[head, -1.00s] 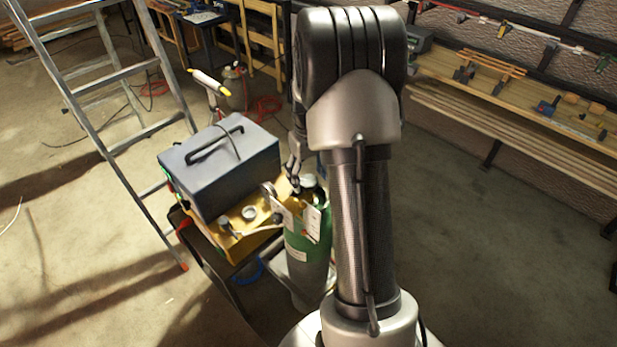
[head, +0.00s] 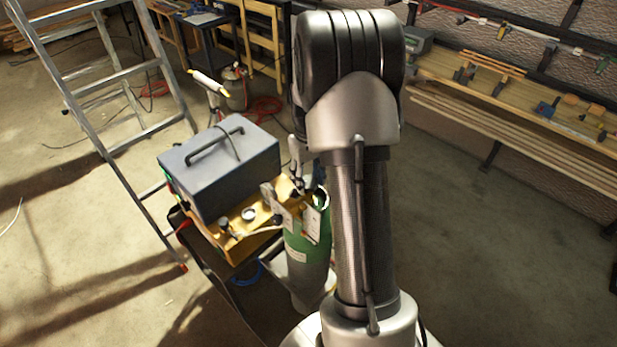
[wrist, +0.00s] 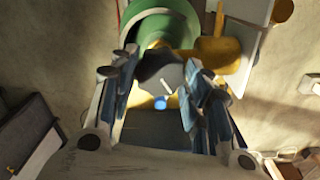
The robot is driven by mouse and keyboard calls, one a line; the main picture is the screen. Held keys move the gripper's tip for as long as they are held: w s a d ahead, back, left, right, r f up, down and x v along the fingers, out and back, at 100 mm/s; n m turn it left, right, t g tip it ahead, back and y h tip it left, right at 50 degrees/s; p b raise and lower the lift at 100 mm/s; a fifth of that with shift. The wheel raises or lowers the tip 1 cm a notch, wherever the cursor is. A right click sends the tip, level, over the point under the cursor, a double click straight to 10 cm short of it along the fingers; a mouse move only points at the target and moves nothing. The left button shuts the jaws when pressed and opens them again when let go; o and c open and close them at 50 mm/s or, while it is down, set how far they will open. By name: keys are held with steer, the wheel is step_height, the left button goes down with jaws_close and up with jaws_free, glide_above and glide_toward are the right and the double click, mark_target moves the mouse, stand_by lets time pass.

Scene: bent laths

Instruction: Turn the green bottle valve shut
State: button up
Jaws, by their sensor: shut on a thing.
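The green bottle (head: 309,237) stands upright on the cart beside the grey box, its lower part grey with a pale label. My arm hides its right side in the head view. In the wrist view its green shoulder (wrist: 167,25) shows at the top. The valve handwheel (wrist: 160,72) is a dark grey knob with a pale mark, between my fingers. My gripper (wrist: 157,88) is shut on it from both sides with its blue-grey pads. In the head view my gripper (head: 297,182) is above the bottle top, where the fingertips are partly hidden.
A grey box (head: 220,170) with a handle sits on the yellow cart (head: 240,240), left of the bottle. A brass fitting (wrist: 217,50) is right of the valve. A stepladder (head: 120,100) stands at left. A workbench (head: 520,105) runs along the right wall.

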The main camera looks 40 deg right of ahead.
steer(key=shift+m, duration=0.3)
steer(key=shift+c, duration=0.4)
steer(key=m, duration=0.4)
steer(key=shift+m, duration=0.3)
steer(key=m, duration=1.2)
steer(key=shift+m, duration=0.4)
steer(key=m, duration=0.5)
steer(key=shift+m, duration=0.4)
steer(key=o, duration=1.1)
steer(key=shift+c, duration=0.2)
